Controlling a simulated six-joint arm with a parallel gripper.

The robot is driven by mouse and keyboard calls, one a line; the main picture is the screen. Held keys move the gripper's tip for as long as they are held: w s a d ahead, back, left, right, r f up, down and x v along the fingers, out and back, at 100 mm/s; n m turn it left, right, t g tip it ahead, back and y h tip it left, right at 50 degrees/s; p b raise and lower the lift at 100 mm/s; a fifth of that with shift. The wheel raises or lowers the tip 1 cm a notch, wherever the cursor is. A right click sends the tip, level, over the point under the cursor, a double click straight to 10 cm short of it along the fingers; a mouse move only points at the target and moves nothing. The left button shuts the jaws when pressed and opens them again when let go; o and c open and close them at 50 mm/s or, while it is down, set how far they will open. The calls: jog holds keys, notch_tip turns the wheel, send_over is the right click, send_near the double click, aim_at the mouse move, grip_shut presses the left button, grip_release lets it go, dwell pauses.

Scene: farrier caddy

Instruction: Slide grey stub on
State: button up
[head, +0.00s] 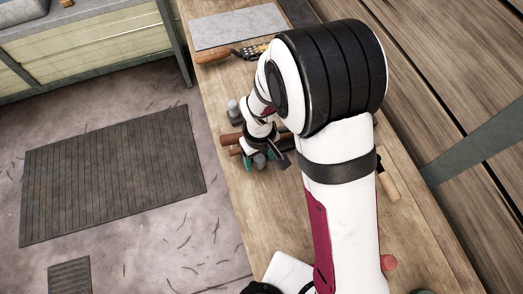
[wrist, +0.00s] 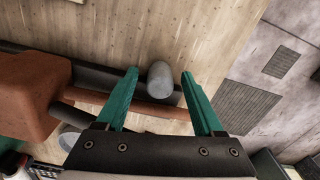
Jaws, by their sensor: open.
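A grey stub (wrist: 160,82), short and rounded, shows between the two fingers of my gripper (wrist: 162,95) in the wrist view, with gaps on both sides. My gripper has green fingers and is open. In the head view my gripper (head: 261,161) is low over the bench near its left edge, and a grey rounded end (head: 259,160) shows between its fingers. I cannot tell how deep the stub sits between them. A dark bar (wrist: 95,73) and a brown rod (wrist: 150,109) run across behind the fingers.
A brown block (wrist: 30,95) is close on the left in the wrist view. A grey upright piece (head: 233,108) stands on the bench (head: 222,87) beyond my gripper. A grey plate (head: 238,27) and a wooden-handled tool (head: 213,56) lie farther back. My arm hides much of the bench.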

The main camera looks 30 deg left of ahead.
grip_shut()
dwell(1.4)
